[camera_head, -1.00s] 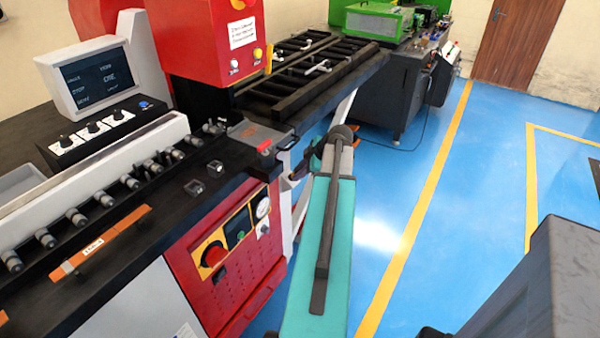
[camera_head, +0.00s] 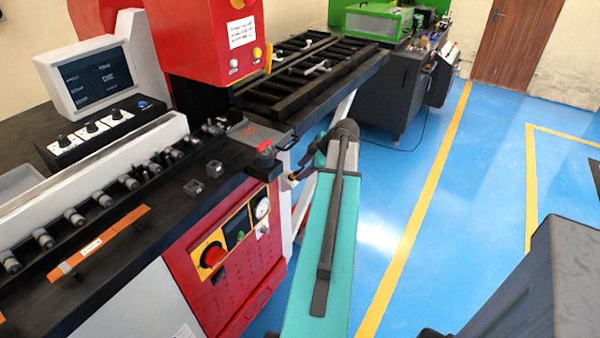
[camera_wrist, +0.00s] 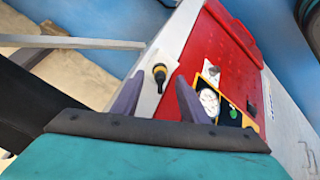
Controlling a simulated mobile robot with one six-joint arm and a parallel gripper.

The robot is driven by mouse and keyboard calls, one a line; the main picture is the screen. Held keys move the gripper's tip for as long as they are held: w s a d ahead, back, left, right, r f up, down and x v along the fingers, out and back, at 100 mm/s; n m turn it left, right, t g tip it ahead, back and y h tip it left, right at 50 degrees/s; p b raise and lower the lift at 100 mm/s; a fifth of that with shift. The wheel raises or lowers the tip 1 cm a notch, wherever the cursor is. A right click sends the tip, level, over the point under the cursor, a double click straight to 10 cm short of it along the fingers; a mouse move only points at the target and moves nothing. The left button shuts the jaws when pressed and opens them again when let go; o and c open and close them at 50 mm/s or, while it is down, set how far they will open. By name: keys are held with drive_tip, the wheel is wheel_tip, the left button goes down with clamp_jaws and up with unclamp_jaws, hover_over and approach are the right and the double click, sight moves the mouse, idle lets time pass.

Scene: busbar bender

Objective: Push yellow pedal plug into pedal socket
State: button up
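The yellow pedal plug (camera_wrist: 160,76), black with a yellow ring, is at the machine's pale side panel in the wrist view. A small yellow spot at the machine's edge in the head view (camera_head: 292,177) appears to be the same plug. My gripper (camera_wrist: 160,80) is open, its two dark fingers spread either side of the plug in the picture. I see no contact between fingers and plug. The pedal socket is not seen apart from the plug, and I cannot tell how deep the plug sits. In the head view my arm hides much of the gripper.
The red front panel (camera_head: 225,275) with knob and gauge is close beside the plug; the gauge (camera_wrist: 209,101) also shows in the wrist view. A black roller table (camera_head: 310,75) extends behind the plug. Blue floor (camera_head: 400,200) to the right is free.

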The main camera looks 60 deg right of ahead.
drive_tip(key=b+v, duration=0.1)
drive_tip(key=v, duration=0.9)
drive_tip(key=shift+s+r, duration=0.25)
drive_tip(key=shift+r, duration=0.05)
idle(0.7)
